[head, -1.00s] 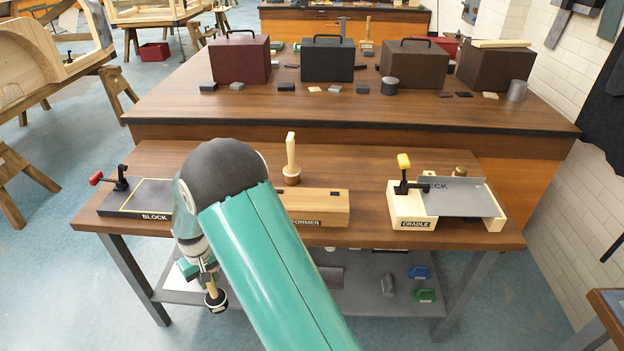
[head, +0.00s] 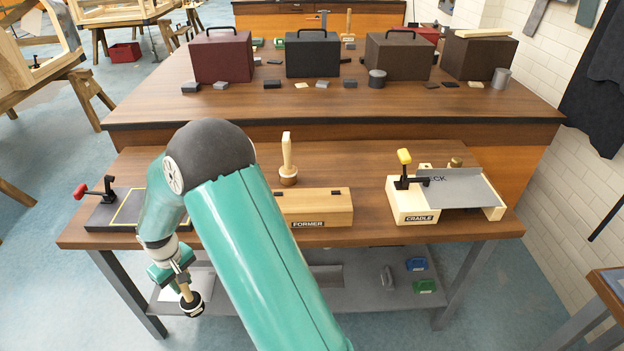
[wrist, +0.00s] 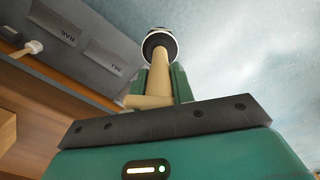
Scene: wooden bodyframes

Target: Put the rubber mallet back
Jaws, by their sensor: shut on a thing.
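My gripper (head: 180,274) is shut on the wooden handle of the rubber mallet, low in front of the workbench's left side in the head view. The mallet (head: 192,305) hangs with its black, pale-banded head downward. In the wrist view the mallet's handle (wrist: 160,75) stands between the green fingers of my gripper (wrist: 160,85), with the round black head at the far end over blue floor. The head appears clear of any surface.
The workbench (head: 370,163) carries a block board (head: 127,207), a wooden former (head: 318,205), an upright wooden-handled tool (head: 288,160) and a cradle (head: 415,205). A grey lower shelf (head: 365,297) holds small blue and green items. The wrist view shows a grey panel (wrist: 85,45) with labelled recesses.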

